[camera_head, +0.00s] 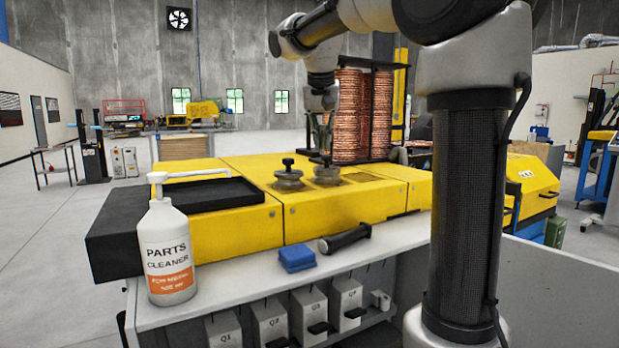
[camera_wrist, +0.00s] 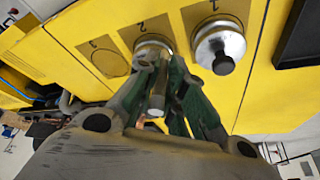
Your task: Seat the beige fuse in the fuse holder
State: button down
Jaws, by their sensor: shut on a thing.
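My gripper (camera_head: 327,150) points down at the yellow machine (camera_head: 335,211), over the right one of two round metal pieces (camera_head: 327,175). In the wrist view, my gripper (camera_wrist: 163,75) has its green-sided fingers closed around a slim grey-beige cylinder (camera_wrist: 157,98) with a pale end. I cannot tell for sure that this is the beige fuse. The cylinder's far end lies over the middle metal piece (camera_wrist: 152,42); whether they touch is unclear. The other metal piece (camera_head: 289,180), with a black knob, stands just left. I cannot make out a distinct fuse holder.
A parts cleaner bottle (camera_head: 166,255), blue cloths (camera_head: 297,259) and a black-handled tool (camera_head: 345,238) are on the front bench. A black tray (camera_head: 205,194) is on the machine's left. Copper coils (camera_head: 350,118) stand behind my gripper. An empty numbered ring (camera_wrist: 110,63) shows in the wrist view.

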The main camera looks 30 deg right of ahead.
notch_tip(320, 180, down, 9)
jog(key=shift+r, duration=0.15)
dwell(0.4)
jog(key=c, duration=1.5)
grip_release()
